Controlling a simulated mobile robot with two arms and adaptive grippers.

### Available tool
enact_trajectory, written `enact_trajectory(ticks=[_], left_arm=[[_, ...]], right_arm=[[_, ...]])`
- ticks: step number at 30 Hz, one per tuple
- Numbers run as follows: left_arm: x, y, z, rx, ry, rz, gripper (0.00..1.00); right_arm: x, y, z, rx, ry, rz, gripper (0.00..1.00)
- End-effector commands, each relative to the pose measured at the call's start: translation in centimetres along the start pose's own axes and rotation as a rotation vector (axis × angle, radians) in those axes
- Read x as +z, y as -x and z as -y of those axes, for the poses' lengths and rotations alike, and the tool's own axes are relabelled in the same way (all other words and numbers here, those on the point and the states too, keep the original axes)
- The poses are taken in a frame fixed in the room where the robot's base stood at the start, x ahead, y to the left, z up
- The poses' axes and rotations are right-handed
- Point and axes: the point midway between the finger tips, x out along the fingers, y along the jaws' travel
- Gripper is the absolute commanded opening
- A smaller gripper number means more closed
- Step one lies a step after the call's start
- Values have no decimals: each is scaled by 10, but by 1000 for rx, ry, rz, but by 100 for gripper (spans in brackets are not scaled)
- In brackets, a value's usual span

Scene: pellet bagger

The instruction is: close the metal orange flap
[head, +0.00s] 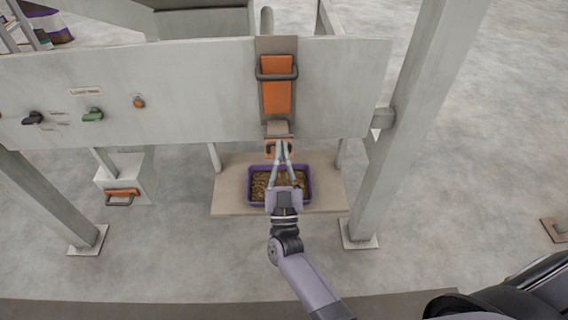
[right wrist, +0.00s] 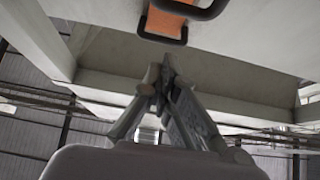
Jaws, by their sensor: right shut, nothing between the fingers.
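An orange metal plate (head: 277,96) with a dark bar handle sits upright in a grey channel on the machine's front panel in the head view. Below it, at the grey spout, is a smaller orange flap (head: 270,148) with a dark edge or handle, partly covered by my gripper. My right gripper (head: 281,146) is shut and empty, its fingertips at this lower orange piece; contact cannot be told. In the right wrist view, an orange part with a dark handle (right wrist: 168,20) is above and beyond the shut fingertips (right wrist: 165,75). My left gripper is out of view.
A purple bin (head: 306,186) of brown pellets stands on a beige platform (head: 230,196) under the spout. The grey panel (head: 200,85) carries a green knob (head: 93,114) and a black knob (head: 33,117). A grey post (head: 408,130) stands to the right.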

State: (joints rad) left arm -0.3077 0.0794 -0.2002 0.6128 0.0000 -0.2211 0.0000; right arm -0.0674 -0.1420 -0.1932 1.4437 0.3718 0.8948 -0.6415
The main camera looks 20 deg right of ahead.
Motion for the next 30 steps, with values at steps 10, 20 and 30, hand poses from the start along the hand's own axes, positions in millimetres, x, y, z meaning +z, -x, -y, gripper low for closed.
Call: enact_trajectory(ticks=[10,20,30], left_arm=[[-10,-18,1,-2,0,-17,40],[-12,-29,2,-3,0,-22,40],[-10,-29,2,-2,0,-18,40]], right_arm=[[23,-28,0,-3,1,3,0],[32,-19,0,-2,0,1,0],[32,-19,0,-2,0,1,0]])
